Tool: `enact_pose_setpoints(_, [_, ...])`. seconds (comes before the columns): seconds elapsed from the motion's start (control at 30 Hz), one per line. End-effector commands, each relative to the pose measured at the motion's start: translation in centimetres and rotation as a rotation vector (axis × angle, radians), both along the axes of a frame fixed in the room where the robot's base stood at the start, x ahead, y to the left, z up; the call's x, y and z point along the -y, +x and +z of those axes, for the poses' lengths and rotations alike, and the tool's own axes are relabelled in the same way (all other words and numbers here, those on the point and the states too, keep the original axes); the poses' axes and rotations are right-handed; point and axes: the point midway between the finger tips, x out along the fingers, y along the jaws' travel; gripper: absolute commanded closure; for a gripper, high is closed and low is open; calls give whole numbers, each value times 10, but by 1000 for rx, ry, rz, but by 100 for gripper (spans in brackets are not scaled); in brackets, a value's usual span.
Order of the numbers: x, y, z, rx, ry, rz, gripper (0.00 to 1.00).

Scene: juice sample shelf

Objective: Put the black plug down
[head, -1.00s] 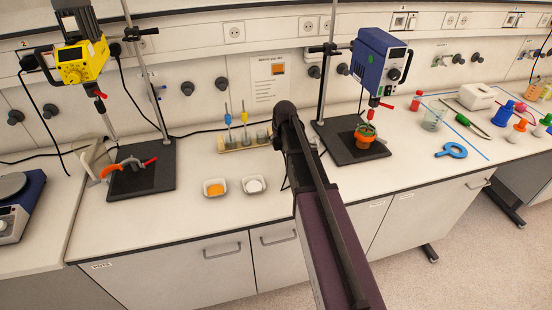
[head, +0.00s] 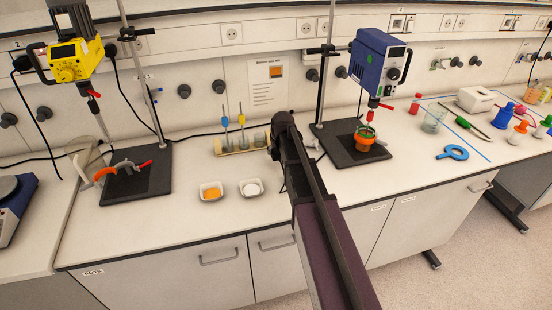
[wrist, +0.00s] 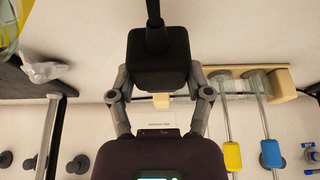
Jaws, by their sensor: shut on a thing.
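The black plug (wrist: 158,60) is a dark block with rounded edges in the upper middle of the wrist view. A thick black cable runs from it to the top edge of the picture. My gripper (wrist: 161,82) is shut on the plug, with a grey finger on each side. In the head view my arm hides the plug and the fingers, with its end over the bench near the rack.
A wooden rack (wrist: 285,84) with blue- and yellow-handled tools is right of the plug in the wrist view. In the head view, two white dishes (head: 211,198) (head: 252,194) stand left of my arm. The blue stirrer (head: 378,60) and its black stand base (head: 340,148) are right.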

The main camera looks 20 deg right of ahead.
Motion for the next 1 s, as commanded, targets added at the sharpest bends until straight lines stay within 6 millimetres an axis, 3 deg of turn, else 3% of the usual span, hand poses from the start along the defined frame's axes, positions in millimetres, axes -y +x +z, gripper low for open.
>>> enact_pose_setpoints(0.4, [-1,0,-33,0,0,1,85])
enact_pose_setpoints(1.0, [-2,0,-39,0,0,2,85])
